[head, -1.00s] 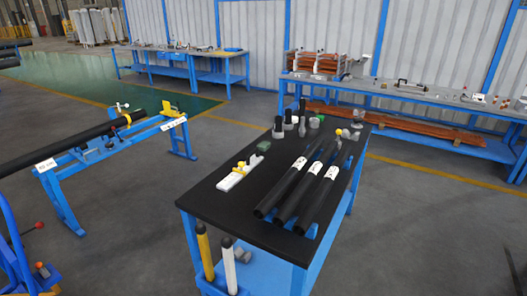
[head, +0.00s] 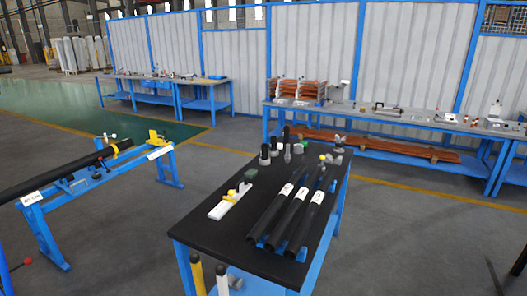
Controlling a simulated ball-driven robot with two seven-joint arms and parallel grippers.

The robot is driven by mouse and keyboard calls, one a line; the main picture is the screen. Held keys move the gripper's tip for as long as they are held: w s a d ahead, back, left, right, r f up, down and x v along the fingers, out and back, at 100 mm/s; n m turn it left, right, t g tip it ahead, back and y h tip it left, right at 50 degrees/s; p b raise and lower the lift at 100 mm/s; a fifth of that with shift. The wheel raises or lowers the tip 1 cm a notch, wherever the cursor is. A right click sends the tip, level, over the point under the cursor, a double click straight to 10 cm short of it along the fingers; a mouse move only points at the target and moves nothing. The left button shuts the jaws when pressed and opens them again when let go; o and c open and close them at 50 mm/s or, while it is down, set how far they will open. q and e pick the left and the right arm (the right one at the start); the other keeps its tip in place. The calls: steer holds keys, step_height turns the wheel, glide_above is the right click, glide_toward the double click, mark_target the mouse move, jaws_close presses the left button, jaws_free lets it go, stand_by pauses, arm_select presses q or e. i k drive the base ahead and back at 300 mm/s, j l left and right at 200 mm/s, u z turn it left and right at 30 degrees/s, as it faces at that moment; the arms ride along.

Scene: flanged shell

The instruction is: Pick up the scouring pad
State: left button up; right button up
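A small green pad (head: 251,174), which looks like the scouring pad, lies flat on the black top of the blue-legged table (head: 203,238). It is near the left edge, just behind a white tool with yellow parts (head: 230,202). Nothing visible covers the pad. Neither my left nor my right gripper shows in the head view.
Several black pipes with white labels (head: 285,213) lie to the right of the pad. Black-and-grey upright tools (head: 265,155) stand behind it. A blue stand holding a long black pipe (head: 70,172) is at left. Grey floor between stand and table is clear.

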mark_target(251, 173)
steer(key=i+j+z, duration=0.35)
steer(key=j, duration=0.3)
steer(key=i+j+z, duration=0.15)
steer(key=j+z, duration=0.2)
steer(key=j, duration=0.35)
steer(key=i+j+z, duration=0.15)
steer(key=j+z, duration=0.2)
steer(key=j, duration=0.4)
steer(key=j+z, duration=0.35)
steer(key=j, duration=0.4)
steer(key=i+j+z, duration=0.25)
steer(key=j, duration=0.35)
steer(key=j+z, duration=0.3)
steer(key=j, duration=0.25)
steer(key=j+z, duration=0.25)
steer(key=j, duration=0.35)
steer(key=k+j+z, duration=0.1)
steer(key=j+z, duration=0.2)
steer(key=j, duration=0.3)
steer(key=k+j+z, duration=0.1)
steer(key=j+z, duration=0.15)
steer(key=j, duration=0.4)
steer(key=k+j+z, duration=0.15)
steer(key=j+z, duration=0.15)
steer(key=j, duration=0.25)
